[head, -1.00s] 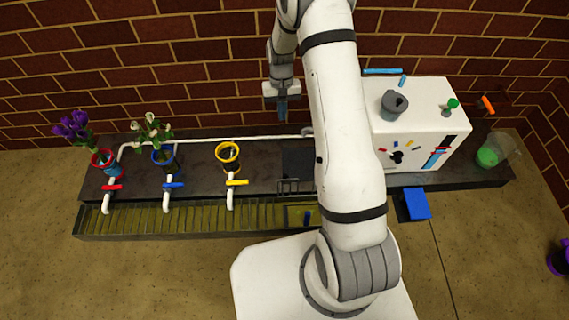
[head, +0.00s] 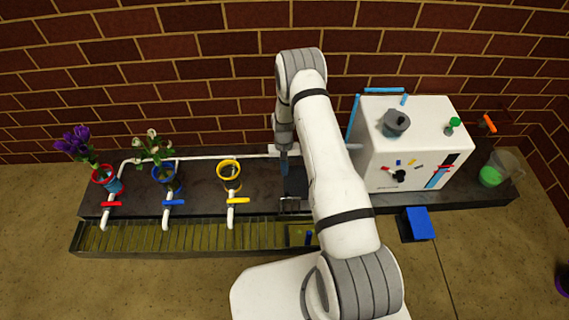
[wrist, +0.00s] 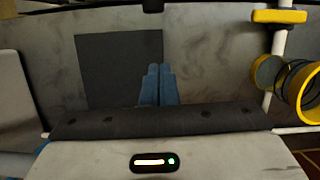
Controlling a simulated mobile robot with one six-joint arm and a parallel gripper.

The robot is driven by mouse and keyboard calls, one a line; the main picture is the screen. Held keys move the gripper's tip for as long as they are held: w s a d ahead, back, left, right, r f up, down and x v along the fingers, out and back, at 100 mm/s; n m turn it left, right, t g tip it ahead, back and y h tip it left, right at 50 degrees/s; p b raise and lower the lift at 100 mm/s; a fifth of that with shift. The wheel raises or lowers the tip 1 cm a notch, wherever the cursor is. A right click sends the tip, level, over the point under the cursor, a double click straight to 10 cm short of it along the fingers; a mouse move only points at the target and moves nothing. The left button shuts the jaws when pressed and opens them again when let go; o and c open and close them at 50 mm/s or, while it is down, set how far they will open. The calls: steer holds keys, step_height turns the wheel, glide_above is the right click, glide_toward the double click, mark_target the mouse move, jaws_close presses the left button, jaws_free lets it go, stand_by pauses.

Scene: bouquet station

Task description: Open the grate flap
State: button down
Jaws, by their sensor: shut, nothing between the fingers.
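The grate flap (head: 298,233) appears to be the short framed section at the right end of the long grated trough, partly behind my arm in the head view. My gripper (head: 284,168) is shut and empty, pointing down over the dark counter behind the trough, apart from the flap. In the wrist view its blue fingertips (wrist: 158,85) are together, with a dark square plate (wrist: 105,65) on the counter beyond them. The flap cannot be made out in the wrist view.
A yellow valve (head: 238,200) and yellow ring holder (head: 229,168) stand left of my gripper. A white pipe (head: 215,157) runs behind. A white machine (head: 420,145) stands to the right. Flowers (head: 152,148) in ring holders are farther left.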

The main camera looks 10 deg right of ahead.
mark_target(286, 196)
steer(key=shift+s+a+f+b, duration=0.15)
steer(key=shift+s+f+b, duration=0.1)
steer(key=shift+s+f, duration=0.4)
steer(key=shift+s+a+f+b, duration=0.1)
steer(key=shift+s+f+b, duration=0.25)
steer(key=shift+s, duration=0.6)
steer(key=shift+s+a+f+b, duration=0.2)
steer(key=shift+s+f, duration=0.3)
steer(key=shift+s, duration=0.3)
steer(key=shift+s+a+r+p, duration=0.1)
steer(key=shift+s+r+p, duration=0.35)
steer(key=shift+s, duration=0.2)
steer(key=shift+s+a+r+p, duration=0.1)
steer(key=shift+s+r+p, duration=0.2)
steer(key=shift+s+p, duration=0.3)
steer(key=shift+s, duration=0.25)
steer(key=shift+f, duration=0.15)
steer(key=p+v, duration=0.2)
steer(key=v, duration=0.5)
steer(key=shift+w+r, duration=0.2)
steer(key=shift+r, duration=0.2)
